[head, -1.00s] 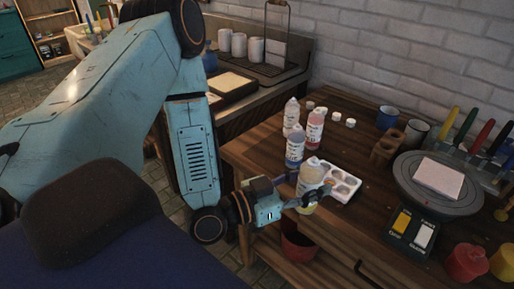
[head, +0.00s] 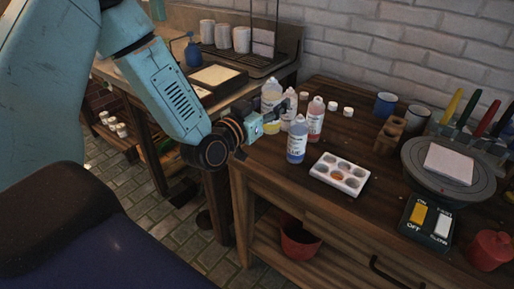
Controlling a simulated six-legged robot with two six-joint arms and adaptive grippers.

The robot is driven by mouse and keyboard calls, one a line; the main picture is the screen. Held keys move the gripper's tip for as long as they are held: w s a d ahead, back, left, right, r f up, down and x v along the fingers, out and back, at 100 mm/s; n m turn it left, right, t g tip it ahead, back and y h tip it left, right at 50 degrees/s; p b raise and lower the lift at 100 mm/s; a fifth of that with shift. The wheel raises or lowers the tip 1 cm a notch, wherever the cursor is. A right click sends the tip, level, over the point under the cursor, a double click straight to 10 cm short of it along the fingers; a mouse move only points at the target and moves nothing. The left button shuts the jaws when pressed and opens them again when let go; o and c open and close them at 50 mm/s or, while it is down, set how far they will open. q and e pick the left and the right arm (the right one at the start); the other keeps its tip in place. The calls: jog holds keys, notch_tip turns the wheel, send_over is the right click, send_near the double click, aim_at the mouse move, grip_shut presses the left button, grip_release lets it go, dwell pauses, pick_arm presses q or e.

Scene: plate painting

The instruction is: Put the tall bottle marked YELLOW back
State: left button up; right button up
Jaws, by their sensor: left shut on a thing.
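My left gripper (head: 272,113) is shut on the tall yellow bottle (head: 271,95) at the left back of the wooden table (head: 300,179). The bottle is upright, with yellow showing low in its clear body. The gripper hides part of it, and I cannot tell whether its base touches the table. A white bottle (head: 291,98) stands close beside it on the right. A bottle with red or pink paint (head: 315,117) and one with blue paint (head: 297,141) stand nearby. My right gripper is not in view.
A white palette (head: 339,174) with an orange-brown well lies right of the bottles. White caps (head: 334,106) lie behind. A turntable (head: 437,188), mugs (head: 386,103) and a brown holder (head: 388,137) stand to the right. A side bench (head: 214,103) with cups adjoins at the left.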

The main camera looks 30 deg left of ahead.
pick_arm(q)
jog(key=w+a+n+y, duration=0.2)
jog(key=w+a, duration=0.1)
jog(key=a, duration=0.1)
jog(key=f+b, duration=0.1)
jog(key=f, duration=0.2)
jog(key=f+b, duration=0.3)
jog(key=f, duration=0.2)
jog(key=shift+s+a+f, duration=0.15)
jog(key=shift+a+f, duration=0.15)
jog(key=shift+f+b, duration=0.3)
jog(key=shift+f, duration=0.05)
jog(key=shift+a, duration=0.1)
jog(key=shift+f, duration=0.15)
jog(key=o, duration=0.8)
jog(key=shift+f, duration=0.1)
jog(key=shift+o, duration=0.2)
